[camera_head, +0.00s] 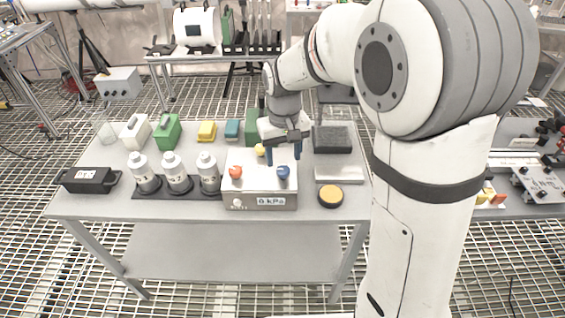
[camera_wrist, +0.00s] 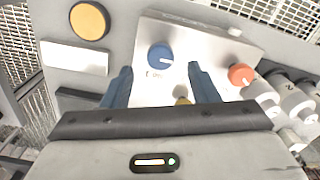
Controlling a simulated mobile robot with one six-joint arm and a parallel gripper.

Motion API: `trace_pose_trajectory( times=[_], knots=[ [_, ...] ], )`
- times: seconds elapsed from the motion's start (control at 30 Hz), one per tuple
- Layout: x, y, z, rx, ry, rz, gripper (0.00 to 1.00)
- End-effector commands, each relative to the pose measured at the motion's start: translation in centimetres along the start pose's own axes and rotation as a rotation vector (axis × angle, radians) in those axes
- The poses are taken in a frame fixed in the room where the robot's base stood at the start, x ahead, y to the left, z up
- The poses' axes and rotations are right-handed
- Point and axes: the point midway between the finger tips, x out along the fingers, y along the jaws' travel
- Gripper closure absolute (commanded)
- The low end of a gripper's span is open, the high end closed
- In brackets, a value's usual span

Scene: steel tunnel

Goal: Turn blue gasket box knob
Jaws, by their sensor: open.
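The gasket box (camera_head: 258,184) is a white-topped box with a "0 kPa" display on its front. Its blue knob (camera_head: 283,172) is at the right front of the top; in the wrist view the blue knob (camera_wrist: 160,56) shows a light pointer mark. An orange knob (camera_head: 235,172) is at the left and a yellow knob (camera_head: 260,150) behind, partly hidden between my fingers in the wrist view. My gripper (camera_head: 283,154) is open with blue fingers pointing down, above the box and behind the blue knob. In the wrist view the blue knob lies beyond my fingertips (camera_wrist: 160,78), apart from them.
Several grey-white bottles (camera_head: 174,172) stand in a dark rack left of the box. A yellow-topped disc (camera_head: 330,195), a metal plate (camera_head: 339,175) and a dark foam block (camera_head: 332,139) are at the right. Coloured blocks line the table's back. The front edge is near the box.

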Motion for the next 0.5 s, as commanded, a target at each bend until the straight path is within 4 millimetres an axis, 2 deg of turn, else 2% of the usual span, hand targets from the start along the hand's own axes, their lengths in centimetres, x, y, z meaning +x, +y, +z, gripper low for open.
trace_pose_trajectory(
  times=[0.1, 0.2, 0.5],
  knots=[
    [-1.9, 0.0, -0.1, 0.000, 0.004, 0.000, 0.46],
    [-3.0, 0.0, -0.1, 0.000, 0.003, 0.000, 0.46],
    [-3.6, 0.0, 0.0, 0.000, 0.000, 0.000, 0.46]
  ],
)
